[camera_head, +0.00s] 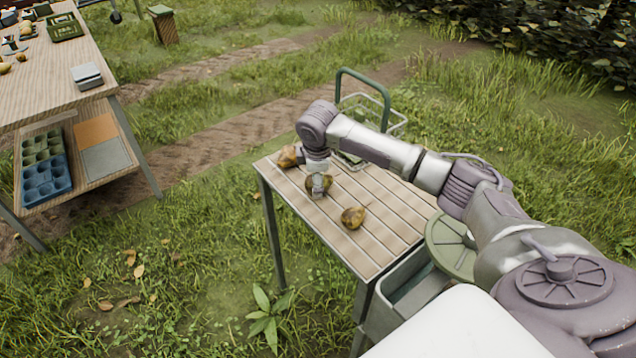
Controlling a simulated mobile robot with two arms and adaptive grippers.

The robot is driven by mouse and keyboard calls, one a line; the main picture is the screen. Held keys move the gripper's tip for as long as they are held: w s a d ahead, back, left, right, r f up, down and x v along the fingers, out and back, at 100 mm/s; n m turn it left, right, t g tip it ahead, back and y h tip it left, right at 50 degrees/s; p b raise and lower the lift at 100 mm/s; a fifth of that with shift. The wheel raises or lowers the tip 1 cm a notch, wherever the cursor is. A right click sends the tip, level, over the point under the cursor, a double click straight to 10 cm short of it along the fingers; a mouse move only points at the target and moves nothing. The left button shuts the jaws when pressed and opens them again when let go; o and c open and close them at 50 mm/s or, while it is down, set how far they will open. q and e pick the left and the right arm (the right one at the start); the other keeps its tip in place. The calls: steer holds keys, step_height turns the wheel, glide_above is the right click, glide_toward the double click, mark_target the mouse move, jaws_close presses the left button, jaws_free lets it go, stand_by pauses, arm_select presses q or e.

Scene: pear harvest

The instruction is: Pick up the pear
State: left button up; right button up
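Three brownish-yellow pears lie on a slatted wooden table (385,235). One pear (287,158) is at the far left corner, one pear (353,218) lies nearer the front, and the middle pear (327,181) is partly hidden by my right gripper. My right arm comes in from the right, and my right gripper (318,188) points down at the middle pear. Its fingers are small and overlap the pear, so I cannot tell whether they are open or shut on it. My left gripper is not in view.
A wire basket with a green handle (386,105) stands behind the table. A grey-green bin (398,305) and a round green lid (447,246) are at the table's right end. A larger workbench (60,85) with trays stands at the left. Grass lies between.

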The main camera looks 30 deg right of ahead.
steer(key=x, duration=0.4)
steer(key=c, duration=1.2)
steer(key=shift+c, duration=0.8)
steer(key=shift+w+r, duration=0.1)
steer(key=shift+r, duration=0.05)
